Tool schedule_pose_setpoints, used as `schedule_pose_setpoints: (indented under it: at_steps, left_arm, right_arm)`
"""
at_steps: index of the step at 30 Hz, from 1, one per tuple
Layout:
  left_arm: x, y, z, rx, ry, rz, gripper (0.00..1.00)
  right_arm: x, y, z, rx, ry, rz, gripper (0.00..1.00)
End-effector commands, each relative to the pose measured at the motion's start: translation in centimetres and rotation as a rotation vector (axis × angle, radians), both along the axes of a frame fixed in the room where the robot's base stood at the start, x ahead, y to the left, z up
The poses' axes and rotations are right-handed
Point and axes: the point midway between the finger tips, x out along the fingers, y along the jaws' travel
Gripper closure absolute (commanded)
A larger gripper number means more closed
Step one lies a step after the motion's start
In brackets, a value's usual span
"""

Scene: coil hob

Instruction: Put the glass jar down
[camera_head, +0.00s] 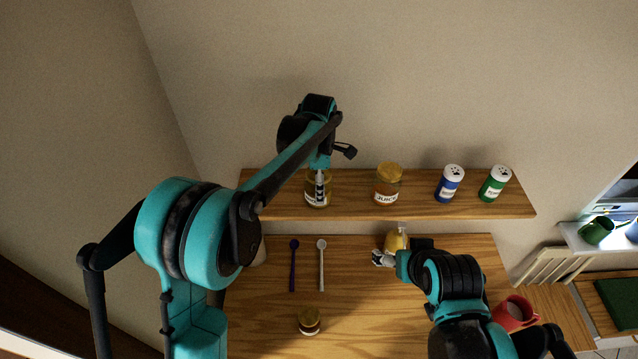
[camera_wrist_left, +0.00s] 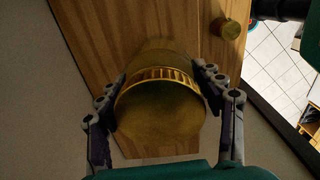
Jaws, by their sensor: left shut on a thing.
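The glass jar (camera_head: 325,199), with a pale label, is at the left end of the wooden shelf (camera_head: 420,209). My left gripper (camera_head: 319,183) is shut around it from above and hides its upper part. In the left wrist view its round golden lid (camera_wrist_left: 162,108) lies between the two fingers of my left gripper (camera_wrist_left: 160,95), with wood beyond it. I cannot tell whether the jar's base touches the shelf. My right gripper (camera_head: 382,259) is low over the counter, beside a yellow object (camera_head: 396,241); its fingers are too small to read.
Another gold-lidded jar (camera_head: 388,184), a blue shaker (camera_head: 449,184) and a green shaker (camera_head: 494,184) stand along the shelf to the right. Two spoons, dark (camera_head: 293,265) and pale (camera_head: 321,265), and a small jar (camera_head: 309,321) are on the counter (camera_head: 360,300). A red mug (camera_head: 513,313) is at right.

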Motion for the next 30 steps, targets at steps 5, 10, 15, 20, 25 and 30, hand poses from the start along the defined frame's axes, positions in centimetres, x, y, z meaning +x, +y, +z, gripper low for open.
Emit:
schedule_pose_setpoints:
  at_steps: [5,10,15,20,25,30]
  left_arm:
    - [0.0,0.0,-0.1,0.000,0.000,0.000,0.81]
    - [0.0,0.0,-0.2,0.000,0.000,0.000,0.12]
    - [0.0,0.0,-0.2,0.000,0.000,0.000,0.12]
    - [0.0,0.0,0.0,0.000,0.000,0.000,0.12]
    - [0.0,0.0,1.9,0.000,0.000,0.000,0.12]
    - [0.0,0.0,5.6,0.000,0.000,0.000,0.12]
  right_arm:
    - [0.0,0.0,-0.2,0.000,0.000,0.000,0.19]
    - [0.0,0.0,-0.3,0.000,0.000,0.000,0.19]
    - [0.0,0.0,-0.2,0.000,0.000,0.000,0.19]
    - [0.0,0.0,0.0,0.000,0.000,0.000,0.19]
    - [0.0,0.0,-0.4,0.000,0.000,0.000,0.19]
    - [0.0,0.0,-1.0,0.000,0.000,0.000,0.19]
